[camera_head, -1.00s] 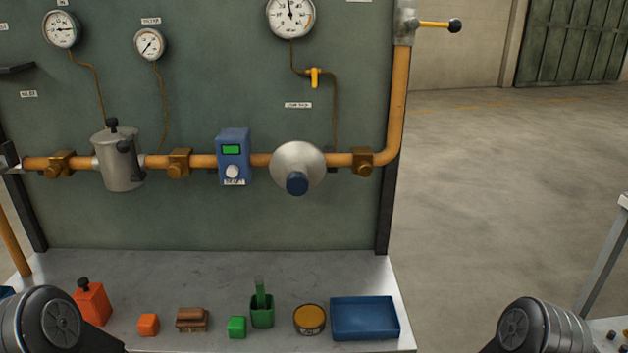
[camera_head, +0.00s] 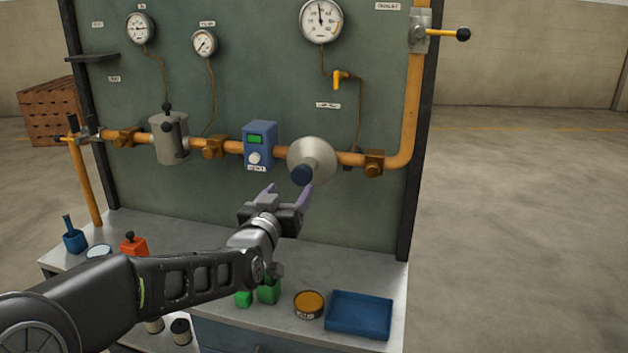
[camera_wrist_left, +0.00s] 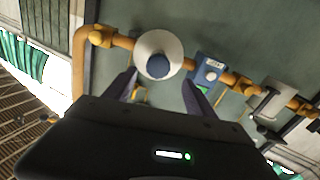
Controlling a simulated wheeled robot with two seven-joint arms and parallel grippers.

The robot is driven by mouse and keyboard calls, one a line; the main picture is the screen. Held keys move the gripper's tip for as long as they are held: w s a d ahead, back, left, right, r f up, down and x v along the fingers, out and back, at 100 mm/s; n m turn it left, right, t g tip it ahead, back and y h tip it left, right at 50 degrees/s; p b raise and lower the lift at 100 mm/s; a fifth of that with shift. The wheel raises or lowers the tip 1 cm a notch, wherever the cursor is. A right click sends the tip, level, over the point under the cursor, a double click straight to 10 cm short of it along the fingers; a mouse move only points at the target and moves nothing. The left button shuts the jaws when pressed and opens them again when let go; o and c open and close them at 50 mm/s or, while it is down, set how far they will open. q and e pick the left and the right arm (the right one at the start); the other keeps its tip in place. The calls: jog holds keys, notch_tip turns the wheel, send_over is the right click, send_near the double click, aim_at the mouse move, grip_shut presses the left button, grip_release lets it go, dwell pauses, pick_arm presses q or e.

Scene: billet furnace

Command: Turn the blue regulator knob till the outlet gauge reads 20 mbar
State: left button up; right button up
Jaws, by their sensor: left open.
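The blue regulator knob (camera_head: 303,175) sits on the front of a grey conical regulator body (camera_head: 318,156) on the orange pipe. In the left wrist view the knob (camera_wrist_left: 158,66) shows ahead, between the fingers. My left gripper (camera_head: 289,190) is open and empty, just below and in front of the knob; I cannot tell whether a finger touches it. The outlet gauge (camera_head: 321,20) is the large dial at the upper right of the panel, its needle pointing near straight up. Its figures are too small to read surely. My right gripper is not in view.
A blue meter box (camera_head: 260,146) sits on the pipe left of the regulator. A yellow small valve (camera_head: 341,78) and a yellow-handled valve (camera_head: 440,33) are above. The bench holds a blue tray (camera_head: 359,315), a round tin (camera_head: 309,303) and green blocks.

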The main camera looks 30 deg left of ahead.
aim_at(301, 178)
pick_arm(q)
jog(key=p+x, duration=0.2)
jog(key=x, duration=0.6)
jog(key=shift+d, duration=0.1)
jog(key=shift+s, duration=0.1)
jog(key=shift+c, duration=0.6)
jog(key=c, duration=1.3)
jog(key=shift+f+n+b, duration=0.2)
jog(key=shift+n+b, duration=0.1)
jog(key=shift+b, duration=0.5)
jog(key=n+b, duration=0.6)
jog(key=b, duration=0.4)
jog(key=shift+d, duration=0.1)
jog(key=shift+r+n+b, duration=0.2)
jog(key=shift+n+b, duration=0.6)
jog(key=shift+b, duration=0.1)
